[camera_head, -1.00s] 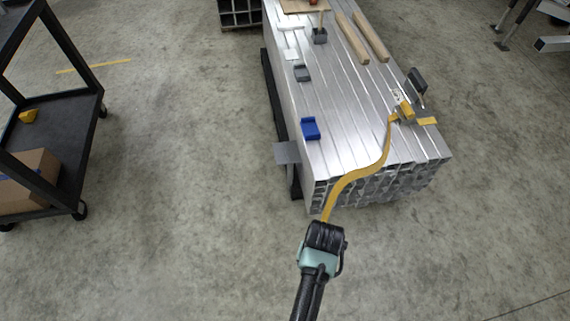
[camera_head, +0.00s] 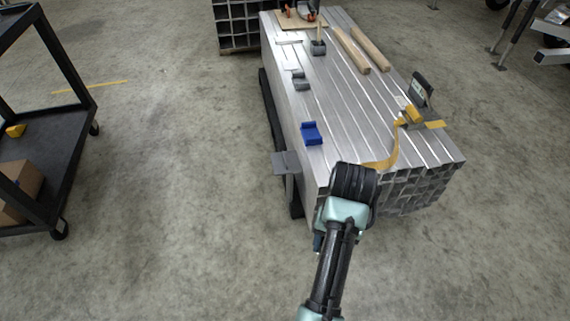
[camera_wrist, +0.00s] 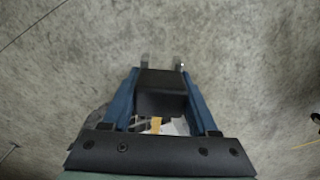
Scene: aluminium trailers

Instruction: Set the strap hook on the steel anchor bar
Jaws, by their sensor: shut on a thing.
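My gripper (camera_head: 354,185) is over the near end of the aluminium stack in the head view. In the wrist view, my gripper (camera_wrist: 160,78) has its two blue fingers shut on a dark block with two short metal prongs, which I take as the strap hook (camera_wrist: 160,96). The hook is hidden behind my gripper in the head view. The yellow strap (camera_head: 385,163) runs from the ratchet (camera_head: 414,113) on the stack towards my gripper. I cannot make out the steel anchor bar for sure; a grey steel plate (camera_head: 285,163) sticks out at the stack's left side.
The stack of aluminium tubes (camera_head: 425,190) carries a blue corner piece (camera_head: 311,133), dark grey blocks and two wooden bars (camera_head: 352,50). A black cart (camera_head: 45,140) with a cardboard box (camera_head: 18,188) stands at the left. The concrete floor between cart and stack is clear.

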